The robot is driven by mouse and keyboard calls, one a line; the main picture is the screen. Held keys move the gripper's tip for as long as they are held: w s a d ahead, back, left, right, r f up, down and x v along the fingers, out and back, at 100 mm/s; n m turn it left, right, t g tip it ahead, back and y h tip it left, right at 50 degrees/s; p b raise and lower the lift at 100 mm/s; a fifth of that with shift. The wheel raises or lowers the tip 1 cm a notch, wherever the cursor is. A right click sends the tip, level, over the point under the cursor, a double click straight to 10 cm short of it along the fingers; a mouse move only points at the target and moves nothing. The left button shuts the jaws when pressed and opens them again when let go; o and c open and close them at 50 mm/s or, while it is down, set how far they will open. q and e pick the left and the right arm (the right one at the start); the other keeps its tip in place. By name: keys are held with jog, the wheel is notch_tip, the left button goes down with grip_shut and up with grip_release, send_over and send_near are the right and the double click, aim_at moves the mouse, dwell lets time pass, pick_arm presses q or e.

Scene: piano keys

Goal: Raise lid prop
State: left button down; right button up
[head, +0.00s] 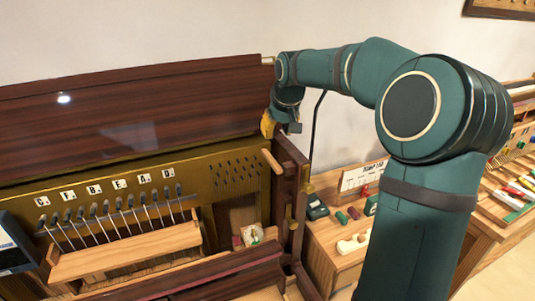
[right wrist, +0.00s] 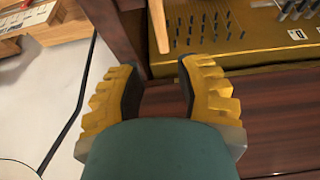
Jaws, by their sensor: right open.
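The lid prop looks to be the light wooden stick (head: 272,161) at the right end of the piano's inside. It also shows in the right wrist view (right wrist: 158,25), where its end lies just ahead of the gap between my fingertips. The dark glossy lid (head: 130,105) stands tilted up along the back. My right gripper (head: 268,125), with yellow fingers, is at the lid's right end, just above the stick in the head view. In the right wrist view the gripper (right wrist: 153,75) is open, with nothing between its fingers. My left gripper is out of view.
A brass plate (head: 233,170) with rows of pins and lettered hammers (head: 115,210) fills the piano case. The dark side post (head: 287,190) stands close to the stick. A wooden bench (head: 330,235) with small tools and a sign is at right. A dark-framed screen (head: 12,245) is at left.

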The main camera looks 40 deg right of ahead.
aim_at(270, 157)
jog(key=x, duration=1.2)
jog(key=shift+f, duration=0.15)
jog(key=shift+o, duration=0.3)
grip_shut()
